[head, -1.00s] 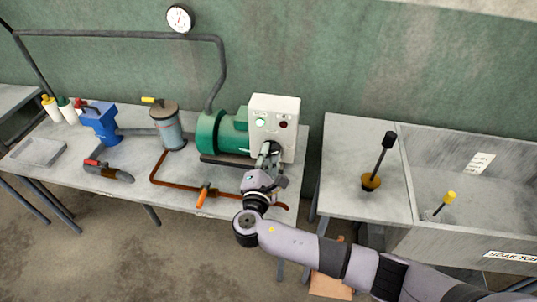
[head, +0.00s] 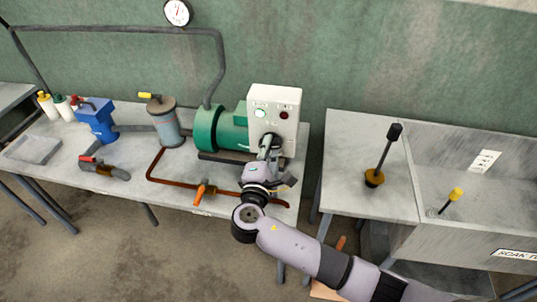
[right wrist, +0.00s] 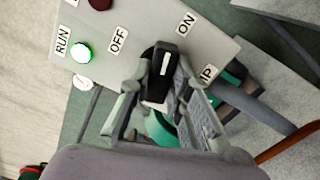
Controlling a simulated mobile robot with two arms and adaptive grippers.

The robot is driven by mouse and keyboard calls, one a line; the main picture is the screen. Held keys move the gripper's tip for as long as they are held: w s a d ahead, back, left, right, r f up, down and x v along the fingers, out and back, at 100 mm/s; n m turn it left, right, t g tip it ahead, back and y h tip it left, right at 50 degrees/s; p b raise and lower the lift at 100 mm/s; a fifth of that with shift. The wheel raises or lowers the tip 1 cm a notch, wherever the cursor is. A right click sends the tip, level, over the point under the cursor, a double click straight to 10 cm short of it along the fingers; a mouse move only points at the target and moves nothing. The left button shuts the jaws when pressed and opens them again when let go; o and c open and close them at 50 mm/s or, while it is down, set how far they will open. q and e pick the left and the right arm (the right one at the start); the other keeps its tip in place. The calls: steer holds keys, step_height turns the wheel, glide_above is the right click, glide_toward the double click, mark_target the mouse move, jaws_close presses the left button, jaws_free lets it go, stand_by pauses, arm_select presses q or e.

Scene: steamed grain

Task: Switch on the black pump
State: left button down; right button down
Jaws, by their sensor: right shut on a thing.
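The pump is a green motor (head: 230,128) on the bench, with a white control box (head: 275,101) in front. My right gripper (head: 268,146) is at the box's lower face. In the right wrist view the right gripper (right wrist: 160,88) is shut on a black rotary knob (right wrist: 164,62), one finger on each side. The knob's white mark points between the OFF label (right wrist: 118,40) and the ON label (right wrist: 186,22), nearer ON. A third label is partly hidden by a finger. The green lamp (right wrist: 81,52) by RUN is lit. The red lamp (head: 284,115) looks dark. My left gripper is out of view.
A blue pump (head: 97,122), a grey canister (head: 168,127) and a brown pipe with an orange-handled valve (head: 203,192) share the bench. To the right stand another table (head: 345,150) and a soak tub (head: 480,185). A gauge (head: 177,12) hangs on the wall.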

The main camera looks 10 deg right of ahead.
steer(key=shift+f+m+b, duration=0.15)
steer(key=shift+m+b, duration=1.65)
steer(key=shift+b, duration=0.2)
steer(key=c, duration=1.5)
jaws_free()
steer(key=v, duration=1.2)
